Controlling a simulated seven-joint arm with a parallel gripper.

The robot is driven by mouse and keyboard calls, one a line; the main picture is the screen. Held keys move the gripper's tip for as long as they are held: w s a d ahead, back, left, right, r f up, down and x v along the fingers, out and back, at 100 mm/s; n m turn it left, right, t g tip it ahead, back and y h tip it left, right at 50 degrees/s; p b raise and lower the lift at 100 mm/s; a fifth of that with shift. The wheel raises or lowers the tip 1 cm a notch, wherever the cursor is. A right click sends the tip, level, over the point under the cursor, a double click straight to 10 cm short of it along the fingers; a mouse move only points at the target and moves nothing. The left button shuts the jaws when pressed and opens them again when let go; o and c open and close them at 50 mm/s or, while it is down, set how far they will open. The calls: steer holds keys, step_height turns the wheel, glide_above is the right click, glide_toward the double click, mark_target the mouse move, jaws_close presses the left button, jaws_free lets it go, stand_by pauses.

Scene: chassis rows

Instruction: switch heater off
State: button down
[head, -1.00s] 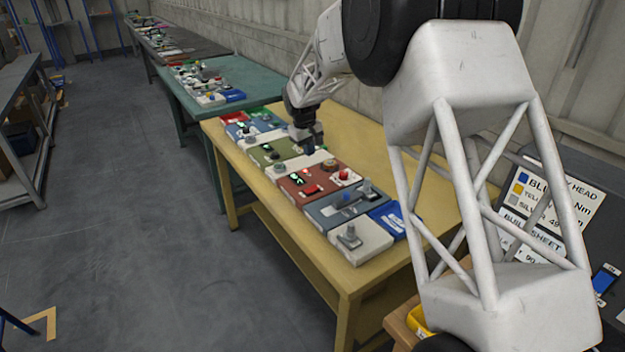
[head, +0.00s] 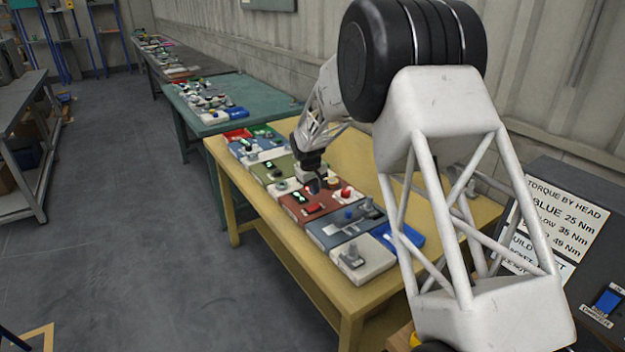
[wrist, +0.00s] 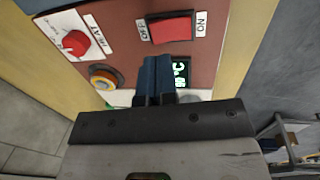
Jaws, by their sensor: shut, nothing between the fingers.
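The heater panel is a brown-red plate (head: 297,208), with a red rocker switch (wrist: 172,28) between an OFF label (wrist: 143,30) and an ON label (wrist: 201,22) in the wrist view. I cannot tell which side of the rocker is pressed. A small display (wrist: 181,72) glows green with a °C sign, partly covered by my fingers. A red knob (wrist: 76,42) sits on a white HEAT plate. My gripper (wrist: 155,60) is shut and empty, its blue fingertips beside the rocker, near its OFF half; contact is unclear. The head view shows my gripper (head: 313,188) low over this panel.
A yellow-orange round button (wrist: 103,77) lies left of my fingers in the wrist view. On the yellow table (head: 370,145), a green panel (head: 279,168) and a blue-grey panel (head: 335,232) flank the heater panel.

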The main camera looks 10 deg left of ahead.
mark_target(313, 207)
steer(key=shift+w+d+f, duration=0.15)
steer(key=shift+f, duration=1.15)
steer(key=shift+w+d+f, duration=0.1)
steer(key=shift+f, duration=1.15)
steer(key=shift+f, duration=0.15)
steer(key=shift+w+d+f+g, duration=0.1)
steer(key=shift+g, duration=0.2)
steer(key=shift+s+a, duration=0.55)
steer(key=shift+s, duration=0.05)
steer(key=shift+r, duration=0.3)
